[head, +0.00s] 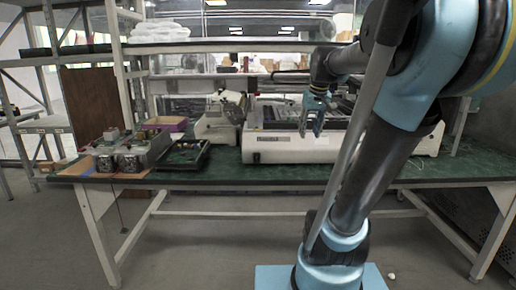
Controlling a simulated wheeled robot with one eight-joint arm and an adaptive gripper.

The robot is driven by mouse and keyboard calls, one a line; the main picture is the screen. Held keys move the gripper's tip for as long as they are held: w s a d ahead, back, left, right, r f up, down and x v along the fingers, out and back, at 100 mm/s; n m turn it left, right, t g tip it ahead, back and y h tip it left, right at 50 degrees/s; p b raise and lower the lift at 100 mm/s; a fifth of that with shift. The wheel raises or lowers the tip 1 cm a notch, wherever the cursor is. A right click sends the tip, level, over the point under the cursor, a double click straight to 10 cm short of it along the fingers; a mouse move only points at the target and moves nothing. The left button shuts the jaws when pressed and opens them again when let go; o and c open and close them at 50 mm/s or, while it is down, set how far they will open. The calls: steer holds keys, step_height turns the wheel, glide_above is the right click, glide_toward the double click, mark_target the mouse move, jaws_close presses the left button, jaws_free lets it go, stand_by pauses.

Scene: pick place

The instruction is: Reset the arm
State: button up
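My gripper (311,132) hangs at the end of my blue and black arm, right of the middle in the head view. It points downward in front of the white machine on the green-topped table (240,178). Its two fingers look spread, with a gap between them and nothing visible in it. My arm reaches in from the upper right and bends back toward the table. Whether the fingertips touch the machine behind them cannot be told.
The long white machine (292,156) fills the table's middle. A smaller beige machine (217,127), a black tray (184,156), a purple-lined box (165,124) and metal units (130,156) stand to its left. A metal shelf rises at far left. A small white object (391,276) lies on the floor.

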steer(key=s+f+m+g, duration=0.1)
steer(key=s+f, duration=1.9)
steer(key=f, duration=0.2)
steer(key=shift+s+m+h, duration=0.3)
steer(key=shift+s+h, duration=0.05)
steer(key=shift+h, duration=0.05)
steer(key=shift+w+f, duration=0.15)
steer(key=shift+w, duration=0.35)
steer(key=shift+s+a, duration=0.15)
steer(key=shift+c, duration=0.4)
